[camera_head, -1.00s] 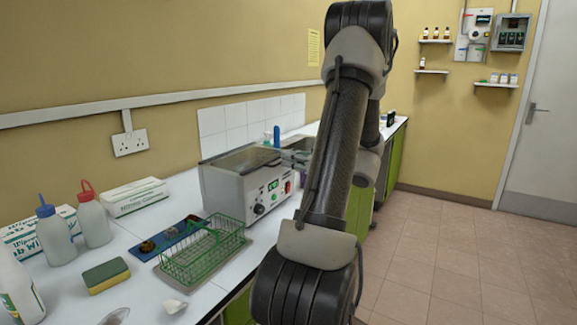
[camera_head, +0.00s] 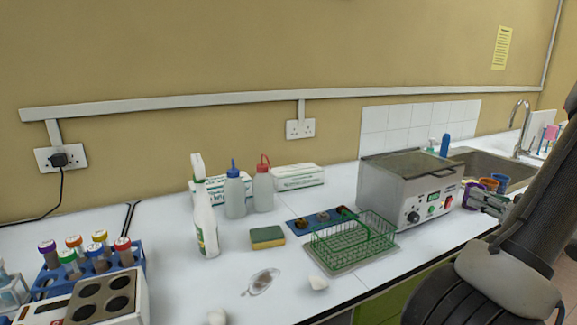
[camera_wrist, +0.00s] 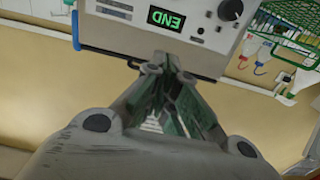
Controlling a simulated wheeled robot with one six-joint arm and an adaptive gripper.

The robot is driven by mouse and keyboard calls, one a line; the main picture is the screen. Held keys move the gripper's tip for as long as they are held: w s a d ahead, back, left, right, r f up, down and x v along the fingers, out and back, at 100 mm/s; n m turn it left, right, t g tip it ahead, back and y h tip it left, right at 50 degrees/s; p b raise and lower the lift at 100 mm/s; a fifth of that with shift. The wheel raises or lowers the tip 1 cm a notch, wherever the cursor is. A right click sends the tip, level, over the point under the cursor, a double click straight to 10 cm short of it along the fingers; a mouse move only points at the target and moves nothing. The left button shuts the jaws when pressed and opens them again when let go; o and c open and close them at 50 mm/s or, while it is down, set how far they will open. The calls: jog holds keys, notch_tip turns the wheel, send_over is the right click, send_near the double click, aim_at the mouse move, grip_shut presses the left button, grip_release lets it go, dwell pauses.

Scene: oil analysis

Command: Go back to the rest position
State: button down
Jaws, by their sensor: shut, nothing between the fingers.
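My gripper (camera_head: 490,201) is at the right of the head view, in front of the right end of the grey water bath (camera_head: 407,205). Its fingers are together and empty; in the wrist view the closed fingertips (camera_wrist: 165,62) point toward the bath's front panel, which shows upside down with a green "END" display (camera_wrist: 167,19). I cannot tell the exact gap between fingertips and bath. My arm (camera_head: 530,235) fills the right edge of the head view.
A green wire rack (camera_head: 352,243) stands left of the bath, with a blue tray (camera_head: 318,222) behind it. A sponge (camera_head: 267,238), bottles (camera_head: 235,195) and a tube rack (camera_head: 135,262) are further left.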

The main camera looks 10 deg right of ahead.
jog(key=s+a+f+m+g+y, duration=0.2)
jog(key=s+a+f+m+g, duration=0.35)
jog(key=m, duration=0.45)
jog(key=s+a+m+g+y, duration=0.2)
jog(key=s+a+g, duration=0.4)
jog(key=a, duration=0.5)
jog(key=w+a+r+n+g+h, duration=0.1)
jog(key=a+r+n+h, duration=0.6)
jog(key=a+r, duration=0.7)
jog(key=r+n, duration=0.1)
jog(key=n, duration=0.1)
jog(key=shift+n+h, duration=0.3)
jog(key=shift+n, duration=0.1)
jog(key=shift+a+g, duration=0.1)
jog(key=shift+g, duration=0.15)
